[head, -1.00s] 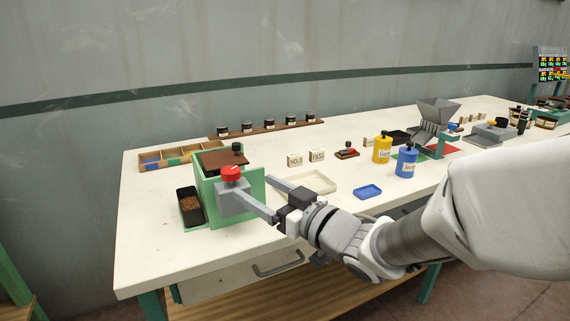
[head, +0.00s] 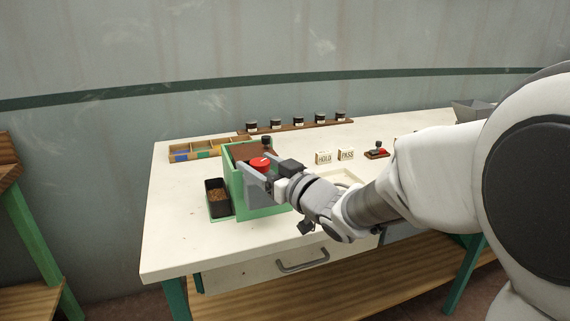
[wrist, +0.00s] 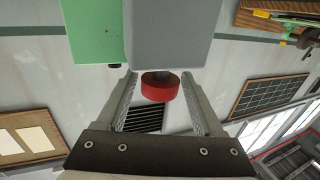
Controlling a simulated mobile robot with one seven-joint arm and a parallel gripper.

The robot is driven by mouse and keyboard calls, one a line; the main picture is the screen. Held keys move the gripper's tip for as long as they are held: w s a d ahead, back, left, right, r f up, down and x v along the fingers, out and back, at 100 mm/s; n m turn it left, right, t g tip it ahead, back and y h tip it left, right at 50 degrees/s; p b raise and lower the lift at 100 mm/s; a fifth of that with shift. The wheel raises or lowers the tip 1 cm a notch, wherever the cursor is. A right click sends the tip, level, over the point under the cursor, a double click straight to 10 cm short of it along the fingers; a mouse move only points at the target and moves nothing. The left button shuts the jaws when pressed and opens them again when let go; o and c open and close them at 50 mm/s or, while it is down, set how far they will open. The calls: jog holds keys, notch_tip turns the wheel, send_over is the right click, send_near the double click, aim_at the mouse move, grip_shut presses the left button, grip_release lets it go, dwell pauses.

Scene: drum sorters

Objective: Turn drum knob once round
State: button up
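The drum sorter is a green box (head: 236,185) with a brown top, standing near the left end of the bench. A grey block (head: 258,188) sits at its front, with a red round knob (head: 260,163) on it. The knob also shows in the wrist view (wrist: 160,88), on a short stem from the grey block (wrist: 170,38). My gripper (head: 254,165) is open around the knob. In the wrist view, my gripper's fingers (wrist: 157,84) stand on both sides of the knob, with a visible gap at each side. The drum itself is not visible.
A black bin (head: 218,197) with brown grains stands left of the box. Behind are a divided wooden tray (head: 195,150) and a rack of several jars (head: 298,124). HOLD (head: 323,157) and PASS (head: 346,154) blocks stand to the right. The bench's front left is clear.

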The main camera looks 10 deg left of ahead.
grip_shut()
